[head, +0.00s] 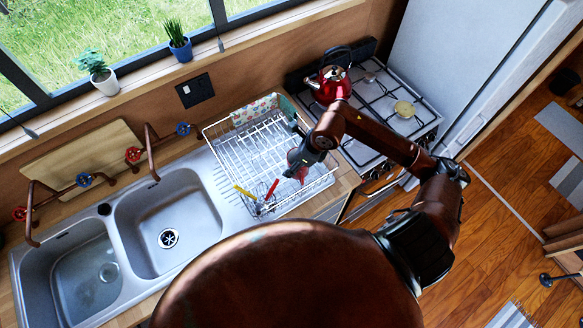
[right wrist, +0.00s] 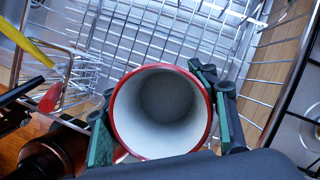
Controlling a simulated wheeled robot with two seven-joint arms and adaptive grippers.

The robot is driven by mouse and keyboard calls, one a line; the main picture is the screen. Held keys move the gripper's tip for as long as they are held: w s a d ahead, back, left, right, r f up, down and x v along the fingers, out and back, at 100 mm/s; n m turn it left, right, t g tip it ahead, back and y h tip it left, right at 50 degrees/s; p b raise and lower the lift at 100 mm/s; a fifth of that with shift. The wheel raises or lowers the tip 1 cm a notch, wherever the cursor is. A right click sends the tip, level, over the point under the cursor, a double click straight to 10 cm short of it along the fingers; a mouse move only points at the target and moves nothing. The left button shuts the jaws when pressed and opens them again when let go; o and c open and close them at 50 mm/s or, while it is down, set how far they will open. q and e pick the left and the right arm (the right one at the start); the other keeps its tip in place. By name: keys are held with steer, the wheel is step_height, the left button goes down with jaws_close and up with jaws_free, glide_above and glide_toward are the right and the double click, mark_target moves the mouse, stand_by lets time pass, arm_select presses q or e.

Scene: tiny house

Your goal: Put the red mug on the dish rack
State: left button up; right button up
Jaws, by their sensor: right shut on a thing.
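The red mug (head: 301,174) is in my right gripper (head: 295,160), over the right part of the white wire dish rack (head: 235,150) in the head view. In the right wrist view the mug (right wrist: 165,95) shows its red rim and pale inside, its opening facing the camera. The fingers of my right gripper (right wrist: 162,112) are shut on it from both sides. The rack's wires (right wrist: 150,30) show behind and around the mug. I cannot tell whether the mug's base touches the rack. My left gripper is not in view.
Yellow and red utensils (head: 243,191) stand in a holder at the rack's front. A double sink (head: 170,215) with copper taps is on the left. A stove (head: 385,100) with a red kettle (head: 332,85) is on the right. The rack's left part looks mostly free.

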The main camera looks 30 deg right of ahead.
steer(key=shift+s+f, duration=0.25)
steer(key=shift+f, duration=0.2)
steer(key=shift+w+a+f, duration=0.1)
steer(key=shift+w+f, duration=0.65)
steer(key=shift+f, duration=0.25)
steer(key=f, duration=0.3)
steer(key=shift+s+p, duration=0.25)
steer(key=shift+p, duration=0.15)
steer(key=shift+w+f, duration=0.15)
steer(key=shift+w, duration=0.1)
steer(key=shift+f, duration=0.1)
steer(key=o, duration=1)
steer(key=shift+s, duration=0.15)
steer(key=shift+o, duration=2)
steer(key=shift+r, duration=0.3)
steer(key=b+v, duration=0.2)
steer(key=v, duration=0.8)
steer(key=shift+d+r, duration=0.15)
steer(key=shift+d, duration=0.05)
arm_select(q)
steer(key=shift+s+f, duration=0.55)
arm_select(e)
steer(key=shift+s+d+r, duration=0.1)
steer(key=shift+s+r, duration=0.1)
steer(key=shift+r, duration=0.5)
